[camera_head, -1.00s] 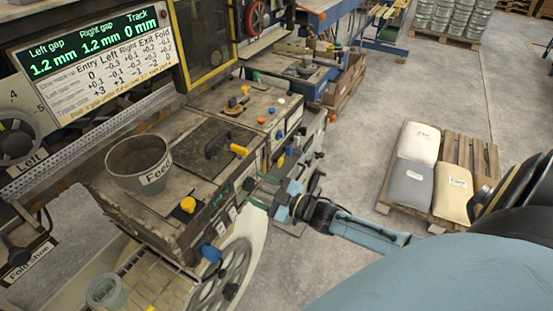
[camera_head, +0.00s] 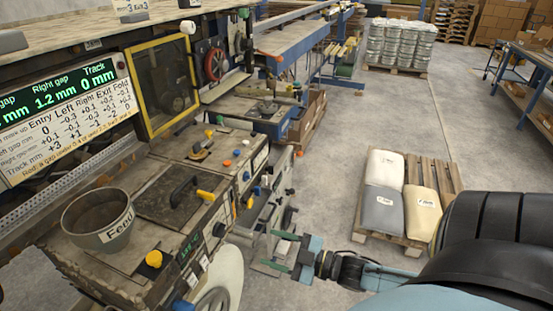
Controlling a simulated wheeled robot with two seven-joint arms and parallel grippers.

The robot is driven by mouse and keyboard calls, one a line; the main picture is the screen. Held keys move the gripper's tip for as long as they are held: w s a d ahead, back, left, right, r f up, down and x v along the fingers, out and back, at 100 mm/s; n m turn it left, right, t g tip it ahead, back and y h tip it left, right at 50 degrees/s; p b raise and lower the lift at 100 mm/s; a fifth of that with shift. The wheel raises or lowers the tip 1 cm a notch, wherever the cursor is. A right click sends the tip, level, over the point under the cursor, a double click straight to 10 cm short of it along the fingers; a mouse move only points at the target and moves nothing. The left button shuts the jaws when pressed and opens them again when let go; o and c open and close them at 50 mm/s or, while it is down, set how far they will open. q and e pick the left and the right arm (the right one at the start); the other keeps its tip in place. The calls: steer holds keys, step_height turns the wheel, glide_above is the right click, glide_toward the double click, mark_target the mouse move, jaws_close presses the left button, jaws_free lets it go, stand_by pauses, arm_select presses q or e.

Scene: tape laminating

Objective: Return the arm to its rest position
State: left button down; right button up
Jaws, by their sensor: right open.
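My right gripper (camera_head: 274,250) is open and empty. Its two green fingers point left toward the laminating machine's side (camera_head: 190,262), with a gap between the fingertips and the machine. My blue right forearm comes in from the lower right, and a dark arm link hides part of the floor there. The machine has a "Feed" pot (camera_head: 98,222), a black handle with a yellow end (camera_head: 187,191) and a yellow knob (camera_head: 153,258) on top. My left gripper is not in view.
A lit gap display (camera_head: 60,92) stands at the left. A pallet (camera_head: 437,177) with several sacks lies beyond my right forearm. A blue-framed bench (camera_head: 275,115) continues the line at the back. The grey floor (camera_head: 325,150) between the line and the pallet is clear.

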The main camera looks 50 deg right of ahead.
stand_by(0.4)
steer(key=s+d+f+m+g+h+b, duration=0.1)
steer(key=s+f+m+g+h+b, duration=0.3)
steer(key=f, duration=1.2)
steer(key=s+f+m+g+h+b, duration=0.1)
steer(key=s+f+m+g+h, duration=0.15)
steer(key=s+f, duration=0.85)
steer(key=s+a+f+g+b, duration=0.1)
steer(key=s+a+f+g, duration=0.2)
steer(key=s+f, duration=0.2)
steer(key=s+a+f+m+g+b, duration=0.1)
steer(key=s+a+f+g, duration=0.2)
steer(key=s+f, duration=0.3)
steer(key=s+a+f+g+b, duration=0.1)
steer(key=s+a+f+g, duration=0.2)
steer(key=f, duration=0.7)
steer(key=s+a, duration=0.1)
steer(key=s, duration=0.1)
steer(key=shift+s+a+m+b, duration=0.25)
steer(key=shift+s+m+b, duration=0.05)
steer(key=shift+m, duration=0.05)
